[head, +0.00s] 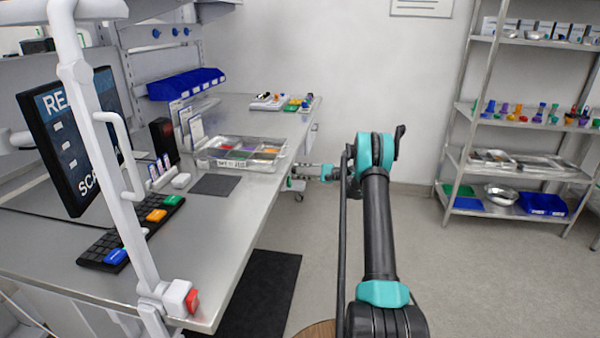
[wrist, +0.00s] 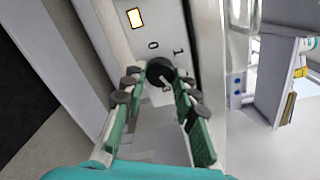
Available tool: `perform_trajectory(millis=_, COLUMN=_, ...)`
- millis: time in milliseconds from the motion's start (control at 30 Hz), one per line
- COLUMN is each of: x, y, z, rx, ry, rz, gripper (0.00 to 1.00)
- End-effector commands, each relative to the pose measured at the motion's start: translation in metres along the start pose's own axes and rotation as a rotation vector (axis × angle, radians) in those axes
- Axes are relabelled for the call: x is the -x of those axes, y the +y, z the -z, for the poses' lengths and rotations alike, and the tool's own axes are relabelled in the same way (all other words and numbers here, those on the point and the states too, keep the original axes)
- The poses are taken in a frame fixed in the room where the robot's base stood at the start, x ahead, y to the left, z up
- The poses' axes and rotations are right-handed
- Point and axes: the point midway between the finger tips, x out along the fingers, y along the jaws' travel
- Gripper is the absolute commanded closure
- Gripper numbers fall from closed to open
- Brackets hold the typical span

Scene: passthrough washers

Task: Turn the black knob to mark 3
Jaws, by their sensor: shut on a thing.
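The black knob (wrist: 158,70) is on a pale panel (wrist: 178,20) in the wrist view. A mark 0 is printed above it and a mark 1 to its upper right. A short light pointer line on the knob points toward the lower right; the mark there is too small to read. My gripper (wrist: 161,76) has its green fingers on both sides of the knob and is shut on it. In the head view the knob is hidden, and my arm reaches to the far bench edge.
A lit yellow-white indicator (wrist: 135,18) sits above the knob. In the head view, the steel bench (head: 240,205) carries a sorting tray (head: 208,158), a monitor and a keyboard. A shelf rack (head: 520,106) stands at right. The floor between is open.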

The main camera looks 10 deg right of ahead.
Motion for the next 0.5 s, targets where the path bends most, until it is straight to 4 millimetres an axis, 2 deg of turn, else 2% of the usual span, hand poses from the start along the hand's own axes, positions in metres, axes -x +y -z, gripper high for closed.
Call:
perform_trajectory(millis=200, x=0.0014, y=0.0006, z=0.0009, rx=-0.179, ry=0.003, rz=0.000, gripper=1.00)
perform_trajectory(millis=500, x=0.0015, y=0.0011, z=0.0009, rx=-0.349, ry=0.003, rz=0.000, gripper=1.00)
